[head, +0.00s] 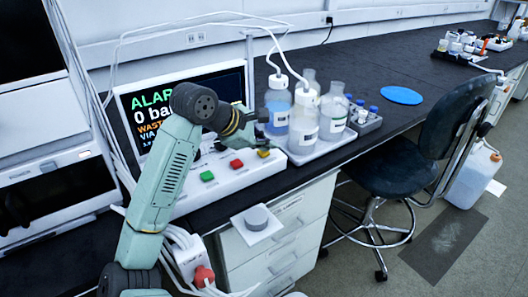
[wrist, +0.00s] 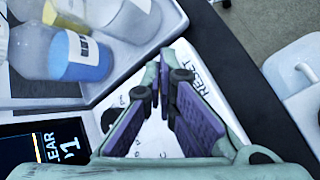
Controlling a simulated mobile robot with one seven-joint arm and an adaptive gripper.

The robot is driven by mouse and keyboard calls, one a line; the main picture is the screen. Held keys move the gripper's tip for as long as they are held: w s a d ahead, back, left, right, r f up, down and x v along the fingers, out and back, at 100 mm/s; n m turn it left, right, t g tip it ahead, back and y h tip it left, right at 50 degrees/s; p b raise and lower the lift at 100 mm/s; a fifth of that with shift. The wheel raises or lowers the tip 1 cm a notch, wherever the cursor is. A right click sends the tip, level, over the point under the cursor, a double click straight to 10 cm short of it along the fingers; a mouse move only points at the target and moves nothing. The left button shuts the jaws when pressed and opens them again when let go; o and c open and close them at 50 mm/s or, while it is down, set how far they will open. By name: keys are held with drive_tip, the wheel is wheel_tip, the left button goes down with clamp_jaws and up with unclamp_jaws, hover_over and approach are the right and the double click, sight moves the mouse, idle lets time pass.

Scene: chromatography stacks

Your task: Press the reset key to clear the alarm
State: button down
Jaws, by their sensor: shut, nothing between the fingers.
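A white key panel (head: 228,180) lies along the bench's front edge. It has a green key (head: 207,176), a red key (head: 236,163) and a yellow key (head: 263,152). My gripper (head: 262,139) is just above the yellow key; I cannot tell whether it touches. In the wrist view my gripper (wrist: 164,72) is shut and empty, over the white panel (wrist: 140,85). The printed word RESET (wrist: 204,78) shows beside the fingers; its key is hidden there.
A tray (head: 325,150) with several capped bottles (head: 304,120) stands just right of the panel, close to my gripper. A grey round knob on a white plate (head: 257,218) is at the bench front. A chair (head: 420,150) stands to the right. A blue disc (head: 402,95) lies on the bench.

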drive_tip(key=shift+s+f+b, duration=0.1)
drive_tip(key=shift+f+b, duration=0.55)
drive_tip(key=shift+b, duration=0.05)
idle(0.7)
drive_tip(key=shift+a+r, duration=0.1)
drive_tip(key=shift+r, duration=0.35)
drive_tip(key=shift+w+a+r, duration=0.25)
drive_tip(key=shift+a+r, duration=0.1)
drive_tip(key=shift+r+p, duration=0.2)
drive_tip(key=shift+p, duration=0.1)
